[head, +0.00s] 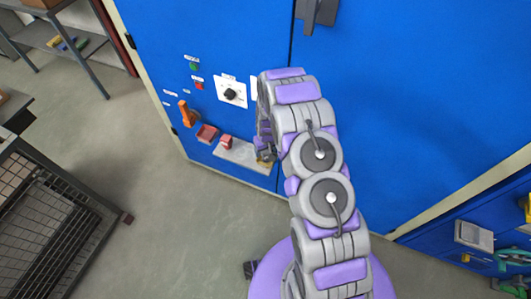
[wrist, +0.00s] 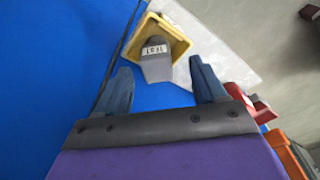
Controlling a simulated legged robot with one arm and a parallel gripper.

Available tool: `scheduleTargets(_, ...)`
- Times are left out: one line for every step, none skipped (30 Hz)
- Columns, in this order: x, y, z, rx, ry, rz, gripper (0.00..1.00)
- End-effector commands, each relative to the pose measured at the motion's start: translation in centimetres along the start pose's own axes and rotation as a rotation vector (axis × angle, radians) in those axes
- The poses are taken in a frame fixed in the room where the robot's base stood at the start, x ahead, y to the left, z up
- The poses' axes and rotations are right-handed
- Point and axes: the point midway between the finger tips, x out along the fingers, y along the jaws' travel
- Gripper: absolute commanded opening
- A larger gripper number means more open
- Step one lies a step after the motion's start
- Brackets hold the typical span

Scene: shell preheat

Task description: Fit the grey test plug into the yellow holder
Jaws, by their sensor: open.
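The grey test plug (wrist: 155,64), with a white label, shows in the wrist view. Its far end lies inside the outline of the yellow holder (wrist: 178,42), and its near end sticks out toward my gripper (wrist: 160,73). How deep it sits cannot be told. My gripper is open, with one blue-grey finger on each side of the plug's near end and visible gaps between. In the head view, a small yellow part of the holder (head: 264,164) shows below my gripper (head: 265,150); the plug is hidden there.
A pale shelf (head: 238,154) projects from the blue cabinet (head: 225,40). Red blocks (head: 207,133) and an orange handle (head: 187,113) are to its left. A black knob (head: 231,93) is above. A wire-mesh cage (head: 40,220) stands at lower left; the floor between is clear.

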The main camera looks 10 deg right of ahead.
Motion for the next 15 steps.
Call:
scheduleTargets(-1.2,0.0,-0.1,0.0,0.002,0.0,0.7)
scheduleTargets(-1.8,0.1,-0.1,0.0,0.003,0.001,0.7)
scheduleTargets(-2.6,0.1,-0.2,0.0,0.003,0.001,0.7)
scheduleTargets(-3.1,0.1,-0.2,0.0,0.003,0.001,0.7)
scheduleTargets(-3.6,0.1,-0.1,0.0,0.002,0.001,0.7)
scheduleTargets(-4.3,0.1,-0.1,0.0,0.001,0.001,0.7)
scheduleTargets(-4.7,0.1,-0.1,0.0,0.002,0.001,0.7)
scheduleTargets(-5.2,0.1,-0.1,0.0,0.002,0.001,0.7)
scheduleTargets(-5.7,0.1,-0.2,0.0,0.004,0.001,0.7)
scheduleTargets(-6.1,0.1,-0.2,0.001,0.004,0.001,0.7)
scheduleTargets(-6.4,0.1,-0.2,0.001,0.005,0.001,0.7)
scheduleTargets(-6.8,0.1,-0.3,0.001,0.005,0.001,0.7)
scheduleTargets(-7.0,0.1,-0.2,0.001,0.005,0.001,0.7)
scheduleTargets(-7.2,0.1,-0.2,0.001,0.005,0.001,0.7)
scheduleTargets(-7.3,0.1,-0.2,0.001,0.005,0.001,0.7)
